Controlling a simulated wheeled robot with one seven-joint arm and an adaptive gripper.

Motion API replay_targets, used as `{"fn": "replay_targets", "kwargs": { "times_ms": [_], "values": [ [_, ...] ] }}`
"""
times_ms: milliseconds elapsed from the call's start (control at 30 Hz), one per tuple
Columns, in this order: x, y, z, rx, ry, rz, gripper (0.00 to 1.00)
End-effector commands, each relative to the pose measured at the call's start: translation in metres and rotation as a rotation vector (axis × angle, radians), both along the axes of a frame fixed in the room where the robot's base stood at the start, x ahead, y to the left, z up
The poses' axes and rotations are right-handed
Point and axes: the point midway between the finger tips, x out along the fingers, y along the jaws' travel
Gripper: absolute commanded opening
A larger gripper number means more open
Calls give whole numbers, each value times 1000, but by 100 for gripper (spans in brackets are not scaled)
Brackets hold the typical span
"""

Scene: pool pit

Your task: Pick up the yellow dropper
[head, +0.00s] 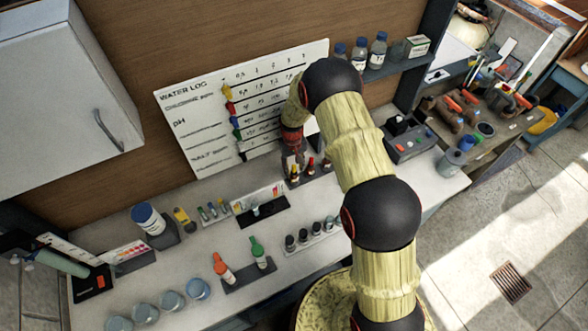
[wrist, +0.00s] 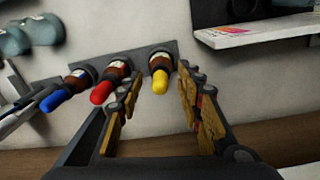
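The yellow dropper (wrist: 160,80), a brown bottle with a yellow bulb, stands in a dark grey rack (wrist: 143,52) in the wrist view. My gripper (wrist: 158,92) is open, with one finger on each side of the yellow dropper and a visible gap to each. A red dropper (wrist: 108,84) stands just left of it, close to the left finger, and a blue dropper (wrist: 69,91) is farther left. In the head view the yellow dropper (head: 294,172) shows at the left end of the rack, below my gripper (head: 293,155).
In the head view, a colour-chart stand (head: 262,209) is left of the rack and a grey device (head: 410,141) is right of it. The water log board (head: 208,125) is close behind my arm. Small dark-capped bottles (head: 303,237) stand in front.

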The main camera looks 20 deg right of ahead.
Motion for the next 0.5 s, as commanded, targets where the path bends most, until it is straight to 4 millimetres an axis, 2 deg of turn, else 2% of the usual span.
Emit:
{"fn": "replay_targets", "kwargs": {
  "times_ms": [233,500],
  "values": [
    [1,0,-2,0,-2,0,36],
    [0,0,-2,0,-1,0,22]
  ]
}}
